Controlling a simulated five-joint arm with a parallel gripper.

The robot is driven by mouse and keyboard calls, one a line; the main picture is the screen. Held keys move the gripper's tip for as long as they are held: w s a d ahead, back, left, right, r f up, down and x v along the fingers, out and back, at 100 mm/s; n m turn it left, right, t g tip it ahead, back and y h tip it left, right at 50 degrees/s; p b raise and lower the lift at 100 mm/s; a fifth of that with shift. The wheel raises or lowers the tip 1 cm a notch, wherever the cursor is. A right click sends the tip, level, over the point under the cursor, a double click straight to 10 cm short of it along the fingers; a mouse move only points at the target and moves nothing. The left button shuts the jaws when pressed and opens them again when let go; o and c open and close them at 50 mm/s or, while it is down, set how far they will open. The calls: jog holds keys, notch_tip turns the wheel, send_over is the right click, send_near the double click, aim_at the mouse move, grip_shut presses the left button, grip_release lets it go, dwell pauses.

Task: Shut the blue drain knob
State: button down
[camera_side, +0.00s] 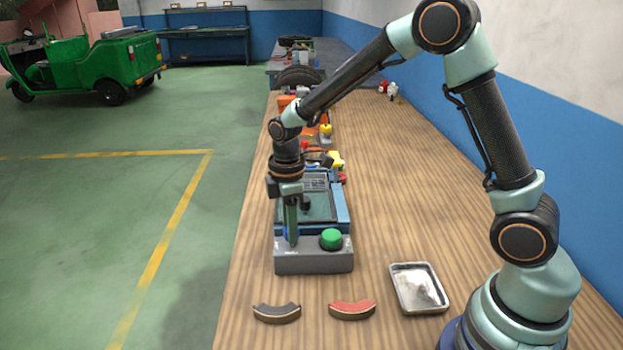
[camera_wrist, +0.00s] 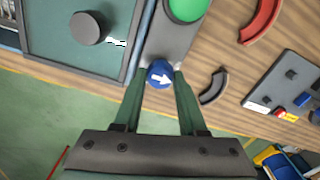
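The blue drain knob (camera_wrist: 160,74) is round with a white arrow that points right in the wrist view. It sits on the end of a grey control box (camera_side: 313,262), beside a round green button (camera_side: 331,239). My gripper (camera_wrist: 162,70) has one finger on each side of the knob, and both fingertips appear to touch it. In the side view my gripper (camera_side: 290,240) points straight down over the left part of the box and hides most of the knob; only a sliver of blue shows.
A dark curved shoe (camera_side: 277,313), a red curved shoe (camera_side: 352,310) and a metal tray (camera_side: 419,288) lie in front of the box. A blue-framed lift platform (camera_side: 341,208) with a dark round knob (camera_wrist: 90,28) adjoins the box. The bench right of it is clear.

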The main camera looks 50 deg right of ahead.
jog(key=shift+m, duration=0.3)
jog(key=m, duration=0.8)
jog(key=shift+w+d+m, duration=0.1)
jog(key=shift+m, duration=0.3)
jog(key=m, duration=0.4)
jog(key=shift+m, duration=0.3)
jog(key=shift+d+m, duration=0.1)
jog(key=shift+m, duration=1.8)
jog(key=c, duration=0.8)
grip_release()
jog(key=shift+o, duration=0.2)
